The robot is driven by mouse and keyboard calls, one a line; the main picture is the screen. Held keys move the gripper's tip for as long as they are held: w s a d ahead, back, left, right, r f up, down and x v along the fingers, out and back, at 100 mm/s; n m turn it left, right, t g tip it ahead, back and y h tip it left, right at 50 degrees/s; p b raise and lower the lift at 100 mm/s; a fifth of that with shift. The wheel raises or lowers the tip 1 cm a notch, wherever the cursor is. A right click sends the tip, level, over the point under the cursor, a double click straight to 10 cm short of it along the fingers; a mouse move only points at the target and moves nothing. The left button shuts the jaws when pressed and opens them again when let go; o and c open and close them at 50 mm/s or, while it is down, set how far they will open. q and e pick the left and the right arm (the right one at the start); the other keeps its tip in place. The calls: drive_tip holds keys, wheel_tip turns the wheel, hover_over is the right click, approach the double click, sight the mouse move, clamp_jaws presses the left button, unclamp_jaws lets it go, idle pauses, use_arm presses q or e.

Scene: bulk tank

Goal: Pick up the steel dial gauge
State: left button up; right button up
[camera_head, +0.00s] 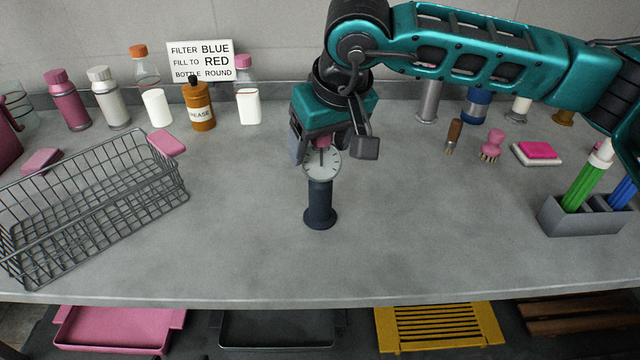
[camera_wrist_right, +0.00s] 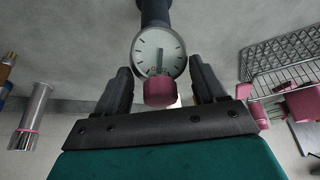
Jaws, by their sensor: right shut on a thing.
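The dial gauge (camera_head: 320,200) stands upright near the middle of the bench, with a dark blue stem and round foot and a white dial face. In the right wrist view its dial (camera_wrist_right: 160,50) and a pink knob show between the fingers. My right gripper (camera_head: 331,153) reaches down from above and is shut on the gauge at its head. The foot looks to be at the bench top; a small gap cannot be ruled out. A steel cylinder (camera_head: 428,102) stands behind my arm, partly hidden. My left gripper is out of view.
A wire basket (camera_head: 95,200) stands at the left. Bottles and a brown grease bottle (camera_head: 199,108) line the back. Brushes, a pink sponge (camera_head: 538,150) and a grey marker holder (camera_head: 588,217) are at the right. The bench around the gauge is clear.

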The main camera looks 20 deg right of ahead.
drive_tip(key=c, duration=0.4)
drive_tip(key=shift+r, duration=0.15)
